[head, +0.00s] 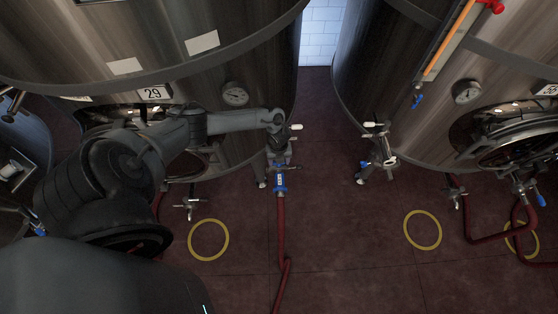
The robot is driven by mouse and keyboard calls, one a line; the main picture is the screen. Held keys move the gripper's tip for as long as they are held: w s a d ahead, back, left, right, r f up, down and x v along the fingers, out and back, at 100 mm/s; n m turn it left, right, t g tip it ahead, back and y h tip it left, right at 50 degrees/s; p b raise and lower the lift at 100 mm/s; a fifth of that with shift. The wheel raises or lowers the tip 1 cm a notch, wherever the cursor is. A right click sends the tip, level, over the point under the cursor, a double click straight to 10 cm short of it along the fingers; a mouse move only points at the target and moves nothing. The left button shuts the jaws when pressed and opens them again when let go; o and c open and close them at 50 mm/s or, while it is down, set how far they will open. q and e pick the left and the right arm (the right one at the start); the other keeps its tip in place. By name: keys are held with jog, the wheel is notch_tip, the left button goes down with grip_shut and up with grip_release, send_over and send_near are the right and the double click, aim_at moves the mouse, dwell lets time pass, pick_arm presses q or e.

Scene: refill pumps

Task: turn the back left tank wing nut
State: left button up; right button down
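The large steel tank (215,80) numbered 29 stands at the back left. My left arm reaches in from the left across its front. My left gripper (280,130) is at the tank's lower right, close to a valve fitting with a white handle (296,127). The fingers are small and dark, so I cannot tell whether they are open or touching the fitting. I cannot make out a wing nut clearly. My arm covers much of the tank's hatch (112,112). My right gripper is not in view.
A blue-collared coupling (280,182) and red hose (281,225) hang below the left tank's valve. A second tank (405,85) with an open hatch door (515,150) stands at the right. Yellow rings (208,240) mark the dark red floor (340,240). A gap separates the tanks.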

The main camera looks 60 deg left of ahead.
pick_arm(q)
jog(key=o, duration=1.1)
jog(key=shift+c, duration=0.2)
notch_tip(320, 180, up, 11)
jog(key=p, duration=0.1)
jog(key=shift+s+f, duration=0.1)
